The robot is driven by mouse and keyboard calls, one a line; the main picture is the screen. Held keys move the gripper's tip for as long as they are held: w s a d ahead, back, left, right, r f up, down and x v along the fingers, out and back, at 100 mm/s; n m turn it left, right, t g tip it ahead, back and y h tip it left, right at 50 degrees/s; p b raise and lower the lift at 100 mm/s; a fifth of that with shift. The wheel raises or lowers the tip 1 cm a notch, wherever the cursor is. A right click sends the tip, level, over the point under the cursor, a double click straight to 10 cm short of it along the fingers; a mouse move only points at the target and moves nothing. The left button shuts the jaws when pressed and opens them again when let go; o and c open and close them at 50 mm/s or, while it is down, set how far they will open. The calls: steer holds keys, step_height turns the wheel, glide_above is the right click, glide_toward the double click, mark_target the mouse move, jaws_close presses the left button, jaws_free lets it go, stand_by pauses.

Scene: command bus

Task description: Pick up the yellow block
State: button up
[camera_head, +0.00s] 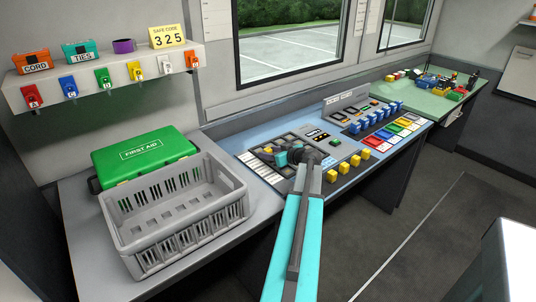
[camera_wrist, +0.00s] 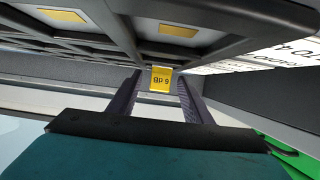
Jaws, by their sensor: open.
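A yellow block (camera_wrist: 161,79) marked "6 dB" shows upside down in the wrist view. It sits in line between the tips of my two dark fingers (camera_wrist: 160,84), with a narrow gap at each side. The fingers are open and hold nothing. I cannot tell how deep the block is between them. In the head view my gripper (camera_head: 284,155) is low over the dark divided panel (camera_head: 263,155) at the console's left end. My arm hides much of that panel and this block. Several other yellow blocks (camera_head: 343,167) stand along the console's front edge.
In the wrist view dark dividers with yellow labels (camera_wrist: 178,30) lie close above the fingers. The head view shows a grey crate (camera_head: 180,213) and a green first aid case (camera_head: 140,152) to the left. Blue blocks (camera_head: 368,122) stand farther along the console.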

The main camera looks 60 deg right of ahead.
steer(key=shift+c, duration=0.4)
steer(key=c, duration=1.1)
steer(key=shift+o, duration=0.2)
steer(key=shift+r, duration=0.15)
steer(key=shift+r+b, duration=0.55)
steer(key=shift+r, duration=1)
steer(key=s+a+b, duration=0.1)
steer(key=s+a, duration=0.1)
steer(key=a, duration=0.2)
steer(key=s+a+r, duration=0.1)
steer(key=s+a, duration=0.2)
steer(key=s+a+b, duration=0.1)
steer(key=s+a, duration=0.1)
steer(key=a, duration=0.2)
steer(key=shift+s+a+r+b, duration=0.15)
steer(key=shift+a+b, duration=0.15)
steer(key=shift+b, duration=0.05)
steer(key=shift+d+b, duration=0.1)
steer(key=shift+b, duration=1.15)
steer(key=b, duration=0.2)
steer(key=shift+s+a+b, duration=0.1)
steer(key=shift+a+b, duration=0.1)
steer(key=shift+b, duration=0.1)
